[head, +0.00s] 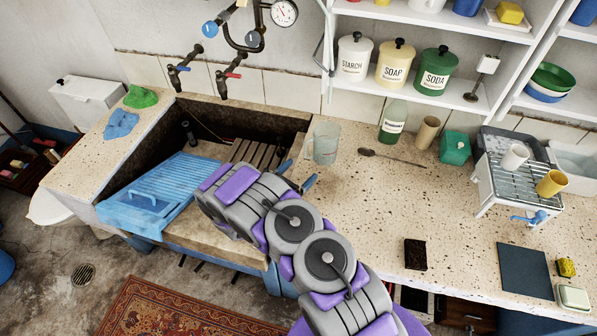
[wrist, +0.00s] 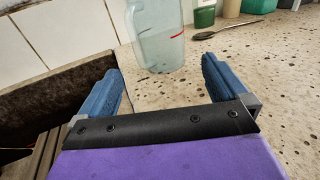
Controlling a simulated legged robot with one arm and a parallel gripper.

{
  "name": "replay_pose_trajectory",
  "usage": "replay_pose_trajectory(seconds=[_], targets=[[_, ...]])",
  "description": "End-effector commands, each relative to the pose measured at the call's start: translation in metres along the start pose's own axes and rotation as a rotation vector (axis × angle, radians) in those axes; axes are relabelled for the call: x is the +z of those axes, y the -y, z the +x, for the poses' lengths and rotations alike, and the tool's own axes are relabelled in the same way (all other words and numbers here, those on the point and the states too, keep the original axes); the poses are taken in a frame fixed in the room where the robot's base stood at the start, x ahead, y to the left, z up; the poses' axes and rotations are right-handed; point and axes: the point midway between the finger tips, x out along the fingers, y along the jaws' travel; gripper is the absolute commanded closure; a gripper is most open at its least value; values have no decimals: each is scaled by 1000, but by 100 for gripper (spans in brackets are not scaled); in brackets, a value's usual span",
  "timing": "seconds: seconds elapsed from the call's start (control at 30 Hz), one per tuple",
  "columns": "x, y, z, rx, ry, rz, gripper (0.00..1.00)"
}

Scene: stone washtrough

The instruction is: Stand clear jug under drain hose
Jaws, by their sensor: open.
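The clear jug (head: 324,143) stands upright on the speckled stone counter, just right of the trough's back right corner. It has a red mark on its side and its top is cut off in the wrist view (wrist: 157,38). My gripper (head: 298,174) is open and empty, with blue fingers spread low in front of the jug. In the wrist view the jug shows beyond and between the fingertips, apart from them as far as I can tell. I cannot clearly make out a drain hose.
The stone trough (head: 150,165) lies left, with a blue ribbed board (head: 165,188) and wooden slats. A spoon (head: 390,157), a green-labelled bottle (head: 393,122) and a brown tumbler (head: 427,132) are right of the jug. A rack (head: 515,175) with a blue tap (head: 530,216) stands far right. The middle counter is mostly clear.

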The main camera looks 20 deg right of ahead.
Motion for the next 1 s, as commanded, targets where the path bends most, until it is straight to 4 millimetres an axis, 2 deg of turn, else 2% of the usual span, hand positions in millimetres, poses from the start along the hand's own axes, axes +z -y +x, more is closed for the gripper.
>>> replay_pose_trajectory(seconds=[0.13, 0.27, 0.4, 0.57, 0.8, 1.0], targets=[[9, 4, -2, -21, 4, 13, 0], [42, 23, 10, -112, 15, 63, 0], [96, 60, 23, -270, 24, 161, 0], [148, 111, 25, -458, 20, 277, 0], [205, 185, 5, -727, -17, 469, 0], [235, 238, -29, -939, -81, 640, 0]])
